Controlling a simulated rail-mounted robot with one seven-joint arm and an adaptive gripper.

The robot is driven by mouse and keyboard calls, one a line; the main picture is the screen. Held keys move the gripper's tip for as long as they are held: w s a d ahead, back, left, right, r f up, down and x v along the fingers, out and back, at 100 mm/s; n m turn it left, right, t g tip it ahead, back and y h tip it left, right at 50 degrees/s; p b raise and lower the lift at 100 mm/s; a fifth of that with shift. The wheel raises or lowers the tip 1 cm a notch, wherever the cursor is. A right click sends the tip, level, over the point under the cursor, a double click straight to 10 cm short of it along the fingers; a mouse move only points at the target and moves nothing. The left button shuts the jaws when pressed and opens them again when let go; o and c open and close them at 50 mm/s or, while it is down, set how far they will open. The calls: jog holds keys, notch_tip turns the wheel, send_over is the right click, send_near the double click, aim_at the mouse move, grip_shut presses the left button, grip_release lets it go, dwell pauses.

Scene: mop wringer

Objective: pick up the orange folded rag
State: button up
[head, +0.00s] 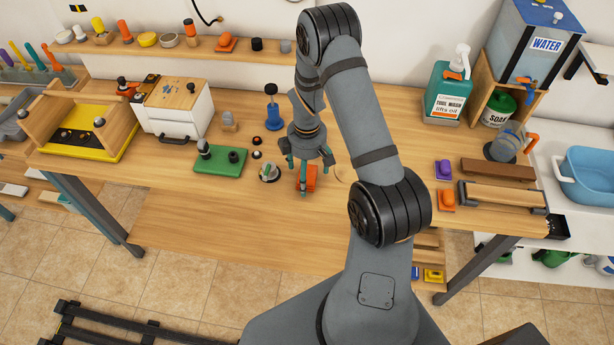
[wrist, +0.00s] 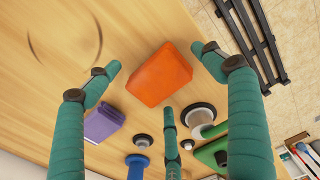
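The orange folded rag (head: 311,178) lies on the wooden table below my gripper (head: 308,166). In the wrist view the rag (wrist: 160,75) is a flat orange block, seen between the spread teal fingers of my gripper (wrist: 158,76). The fingers are open and nothing is held. One finger crosses in front of the rag in the head view. In the wrist view there is a visible gap between the fingertips and the rag; whether any finger is level with it I cannot tell.
A blue bottle-like object (head: 274,118) stands behind. A purple block (wrist: 103,122) lies nearby in the wrist view. The table in front is clear.

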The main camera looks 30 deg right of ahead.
jog(key=c, duration=1.3)
jog(key=shift+r, duration=0.15)
